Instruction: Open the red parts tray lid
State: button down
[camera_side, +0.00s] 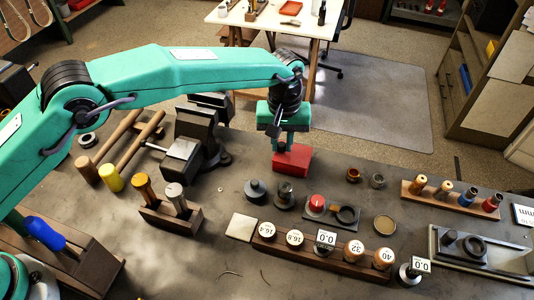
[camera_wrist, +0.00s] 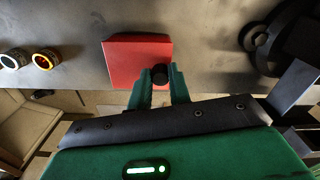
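The red parts tray (camera_side: 291,161) is a small red box on the grey bench, with its lid appearing flat and down. It also shows in the wrist view (camera_wrist: 128,62). A dark round knob (camera_wrist: 160,75) stands on the red lid near one edge. My gripper (camera_side: 283,144) is over the tray from above, its two green fingers on either side of the knob. In the wrist view my gripper (camera_wrist: 161,77) has its fingertips close against the knob, with no clear gap. The knob is mostly hidden by the fingers in the side view.
A dark vise (camera_side: 200,140) stands left of the tray. Two small rings (camera_side: 353,175) sit to the right. Bench immediately right of the tray is clear.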

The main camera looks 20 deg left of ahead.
jog(key=shift+w+a, duration=0.1)
jog(key=shift+a, duration=3.45)
jog(key=shift+r, duration=0.1)
jog(key=c, duration=1.3)
grip_release()
notch_tip(320, 180, up, 8)
